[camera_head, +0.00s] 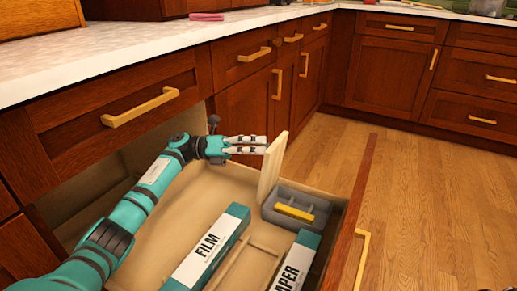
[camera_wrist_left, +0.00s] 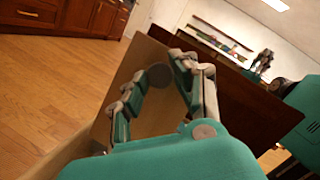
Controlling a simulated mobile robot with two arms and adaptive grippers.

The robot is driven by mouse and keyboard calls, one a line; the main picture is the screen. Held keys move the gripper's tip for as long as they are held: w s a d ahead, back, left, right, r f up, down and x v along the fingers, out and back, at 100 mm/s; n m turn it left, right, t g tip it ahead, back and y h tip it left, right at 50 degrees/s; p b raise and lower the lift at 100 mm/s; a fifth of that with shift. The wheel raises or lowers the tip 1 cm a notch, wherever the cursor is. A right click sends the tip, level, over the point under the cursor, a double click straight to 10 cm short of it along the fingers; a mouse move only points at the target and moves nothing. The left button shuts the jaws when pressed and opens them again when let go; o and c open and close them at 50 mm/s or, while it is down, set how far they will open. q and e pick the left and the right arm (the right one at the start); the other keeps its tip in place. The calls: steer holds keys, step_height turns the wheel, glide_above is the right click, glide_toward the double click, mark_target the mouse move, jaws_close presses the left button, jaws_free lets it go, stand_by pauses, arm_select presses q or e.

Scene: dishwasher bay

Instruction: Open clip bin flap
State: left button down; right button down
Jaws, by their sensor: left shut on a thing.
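The clip bin (camera_head: 278,217) is a grey box in the far right corner of the open drawer, with a yellow bar-shaped clip (camera_head: 295,211) in it. Its flap (camera_head: 271,168) is a pale wooden panel that stands raised, slightly tilted, at the bin's left side. The bin's inside is exposed. My left gripper (camera_head: 262,145) reaches in from the left and is shut on the flap near its upper edge. In the left wrist view, the panel (camera_wrist_left: 155,112) shows between the fingers. My right gripper appears only as a small dark shape (camera_wrist_left: 263,60) there; its jaws are unclear.
The open drawer (camera_head: 340,239) also holds a FILM box (camera_head: 208,250), a PAPER box (camera_head: 296,264) and a thin wooden divider (camera_head: 229,262) between them. The white countertop (camera_head: 120,54) runs above the drawer at left. The wooden floor to the right is clear.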

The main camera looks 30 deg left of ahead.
arm_select(q)
steer(key=shift+f, duration=0.1)
steer(key=c, duration=1)
jaws_free()
steer(key=v, duration=1.2)
